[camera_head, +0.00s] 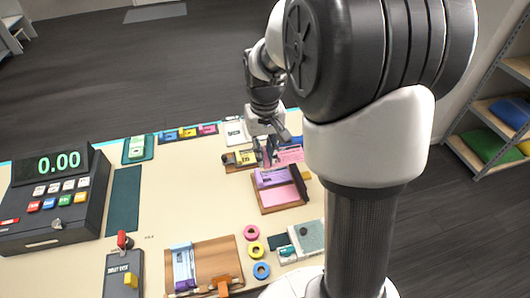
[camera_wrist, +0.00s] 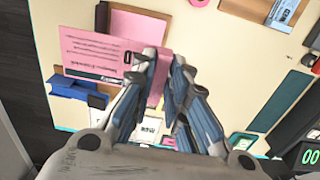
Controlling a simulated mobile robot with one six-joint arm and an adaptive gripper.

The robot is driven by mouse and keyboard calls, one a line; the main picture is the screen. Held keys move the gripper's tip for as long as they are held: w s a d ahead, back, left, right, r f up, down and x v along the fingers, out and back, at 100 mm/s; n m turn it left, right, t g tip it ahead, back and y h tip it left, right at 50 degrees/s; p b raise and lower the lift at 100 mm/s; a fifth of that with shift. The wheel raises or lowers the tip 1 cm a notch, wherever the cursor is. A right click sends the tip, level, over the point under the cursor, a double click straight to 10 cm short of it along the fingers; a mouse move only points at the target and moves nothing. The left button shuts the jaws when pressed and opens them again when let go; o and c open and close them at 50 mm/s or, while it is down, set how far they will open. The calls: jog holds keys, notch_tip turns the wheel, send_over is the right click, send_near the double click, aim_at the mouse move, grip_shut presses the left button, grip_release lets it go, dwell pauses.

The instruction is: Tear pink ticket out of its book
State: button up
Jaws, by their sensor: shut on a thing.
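My gripper (camera_head: 266,152) is at the far side of the table. In the wrist view, my gripper (camera_wrist: 161,72) is shut on the right end of the pink ticket (camera_wrist: 90,52), a flat printed sheet that sticks out to the left. In the head view the pink ticket (camera_head: 291,155) sticks out to the right of the fingers. Just in front is a brown-edged holder (camera_head: 283,209) with a lilac and pink pad, whose pink face (camera_wrist: 138,28) shows in the wrist view. The fingers hide where ticket and book meet, so I cannot tell whether they are joined.
A yellow pad (camera_head: 245,157) stands left of my gripper, and a blue block (camera_wrist: 73,88) is close to the ticket. A cash register (camera_head: 55,198) stands at the left. Tape rings (camera_head: 252,232) and a wooden board (camera_head: 215,256) are nearer.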

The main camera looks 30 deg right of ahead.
grip_shut()
jog(key=shift+r, duration=0.1)
jog(key=shift+r+p, duration=2.1)
jog(key=shift+r, duration=0.3)
jog(key=shift+f, duration=0.1)
